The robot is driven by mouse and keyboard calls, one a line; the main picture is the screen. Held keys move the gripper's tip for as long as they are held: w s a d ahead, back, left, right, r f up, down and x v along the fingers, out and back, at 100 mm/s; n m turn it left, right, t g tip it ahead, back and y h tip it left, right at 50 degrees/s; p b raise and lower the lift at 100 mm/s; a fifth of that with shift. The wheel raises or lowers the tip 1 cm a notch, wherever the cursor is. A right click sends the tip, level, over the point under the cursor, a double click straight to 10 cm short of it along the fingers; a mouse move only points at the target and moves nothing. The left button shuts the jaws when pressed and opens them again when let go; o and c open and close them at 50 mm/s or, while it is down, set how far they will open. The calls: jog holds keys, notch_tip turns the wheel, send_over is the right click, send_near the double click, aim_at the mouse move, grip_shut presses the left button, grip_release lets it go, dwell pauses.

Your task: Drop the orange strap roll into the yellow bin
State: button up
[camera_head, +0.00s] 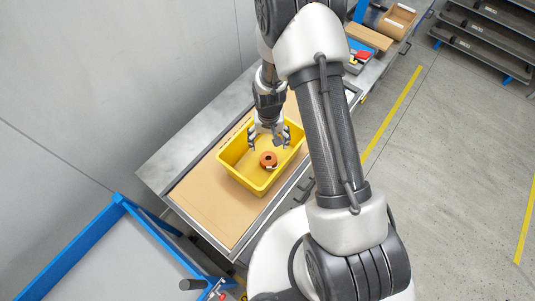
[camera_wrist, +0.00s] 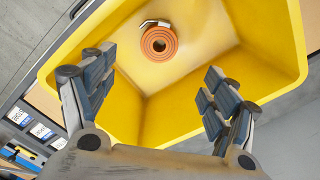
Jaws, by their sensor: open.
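The yellow bin (camera_head: 231,172) stands on the workbench, and its wall fills much of the wrist view (camera_wrist: 262,86). The orange strap roll (camera_head: 268,160) lies flat inside it on the floor of the bin. In the wrist view the roll (camera_wrist: 159,43) shows its dark centre hole and a loose strap end. My gripper (camera_head: 268,141) is over the bin with its fingers spread wide and nothing between them. In the wrist view the open fingers (camera_wrist: 155,88) are apart from the roll.
The bench top (camera_head: 215,205) has a tan mat with free room in front of the bin. A blue-framed cart (camera_head: 118,250) stands at lower left. A red item (camera_head: 364,56) and a cardboard box (camera_head: 397,20) are farther along the bench. Dark shelves (camera_head: 490,40) stand at upper right.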

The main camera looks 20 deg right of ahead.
notch_tip(320, 180, up, 12)
dwell(0.5)
dwell(0.4)
jog(key=s+r+n+t+b, duration=0.1)
jog(key=s+r+t+b, duration=0.1)
jog(key=s+r+b, duration=0.75)
jog(key=s+f+n+t+b, duration=0.1)
jog(key=s+f+t+b, duration=0.1)
jog(key=s+f+b, duration=0.4)
jog(key=s+b, duration=0.5)
jog(key=b, duration=0.2)
jog(key=shift+s+f+n+t, duration=0.2)
jog(key=shift+s+n+t, duration=0.05)
jog(key=shift+n+t, duration=0.05)
jog(key=shift+d, duration=0.1)
jog(key=shift+c, duration=0.5)
